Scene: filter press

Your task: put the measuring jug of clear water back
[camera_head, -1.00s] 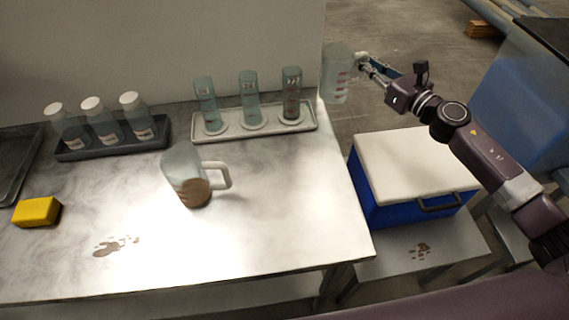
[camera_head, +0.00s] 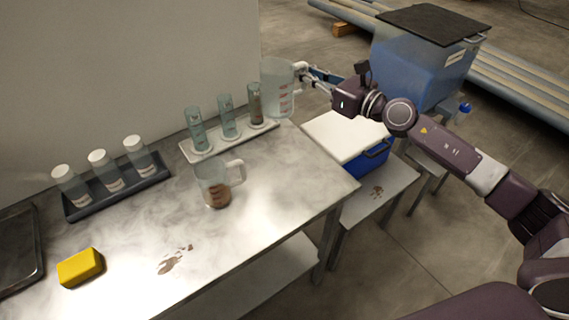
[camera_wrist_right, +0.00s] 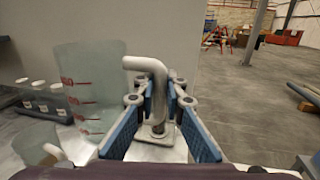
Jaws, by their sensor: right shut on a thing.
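My right gripper (camera_head: 311,78) is shut on the white handle of a clear measuring jug (camera_head: 277,90) with red markings. The jug is upright and held in the air near the table's far right corner, beside the rack of cylinders. In the right wrist view the blue-padded fingers (camera_wrist_right: 160,125) sit on both sides of the handle (camera_wrist_right: 153,75), and the jug (camera_wrist_right: 90,85) is to its left. A second jug (camera_head: 214,185), with brown matter at its bottom, stands on the metal table (camera_head: 270,205). My left gripper is not in view.
A white tray (camera_head: 188,157) holds three cylinders at the back. A dark tray (camera_head: 78,212) holds three white-capped bottles. A yellow sponge (camera_head: 80,267) lies front left. A white-lidded blue cooler (camera_head: 345,138) and a blue tank (camera_head: 415,70) stand right. The table's right front is mostly clear.

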